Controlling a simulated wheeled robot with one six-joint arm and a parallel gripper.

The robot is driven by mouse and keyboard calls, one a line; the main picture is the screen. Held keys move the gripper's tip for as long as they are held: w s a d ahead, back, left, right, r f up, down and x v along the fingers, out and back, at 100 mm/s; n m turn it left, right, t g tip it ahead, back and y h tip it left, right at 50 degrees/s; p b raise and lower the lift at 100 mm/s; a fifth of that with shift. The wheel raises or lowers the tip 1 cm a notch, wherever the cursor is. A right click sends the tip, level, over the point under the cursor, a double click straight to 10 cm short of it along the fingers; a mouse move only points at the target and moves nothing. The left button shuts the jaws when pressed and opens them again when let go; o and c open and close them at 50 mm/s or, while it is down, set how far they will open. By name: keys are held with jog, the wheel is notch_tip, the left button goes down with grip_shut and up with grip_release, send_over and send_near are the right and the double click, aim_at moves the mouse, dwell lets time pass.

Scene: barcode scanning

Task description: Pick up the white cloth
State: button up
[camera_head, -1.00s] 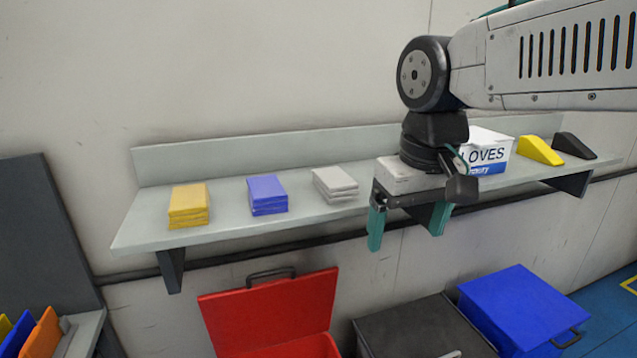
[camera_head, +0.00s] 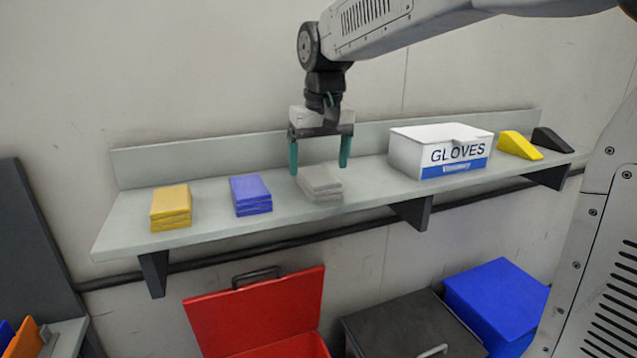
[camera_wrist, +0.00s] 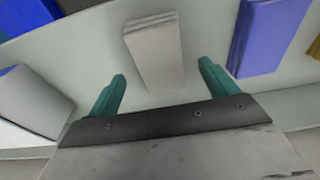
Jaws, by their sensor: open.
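The white cloth (camera_head: 319,183) is a small folded stack, looking light grey, on the shelf (camera_head: 365,183) between the blue cloth and the glove box. My gripper (camera_head: 320,168) is open and empty, pointing down just above and behind the white cloth, with its green fingers spread apart. In the wrist view the white cloth (camera_wrist: 154,52) lies at upper middle, beyond the two green fingertips (camera_wrist: 162,82) and roughly between their lines. The fingers do not appear to touch it. Nothing of its top is hidden there.
A blue cloth stack (camera_head: 251,194) and a yellow one (camera_head: 171,207) lie left of the white cloth. A white GLOVES box (camera_head: 440,152) stands to its right, then a yellow wedge (camera_head: 518,146) and a black one (camera_head: 553,140). An open red bin (camera_head: 262,315) sits below.

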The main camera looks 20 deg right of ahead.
jog(key=shift+w+f, duration=0.2)
jog(key=shift+f, duration=1.05)
jog(key=c, duration=1.1)
jog(key=shift+o, duration=0.2)
jog(key=shift+r, duration=0.15)
jog(key=shift+r, duration=0.65)
notch_tip(320, 180, up, 2)
jog(key=shift+s+r, duration=0.15)
jog(key=s+a+r, duration=0.1)
jog(key=s, duration=1.4)
jog(key=shift+s+a, duration=0.3)
jog(key=shift+s, duration=0.05)
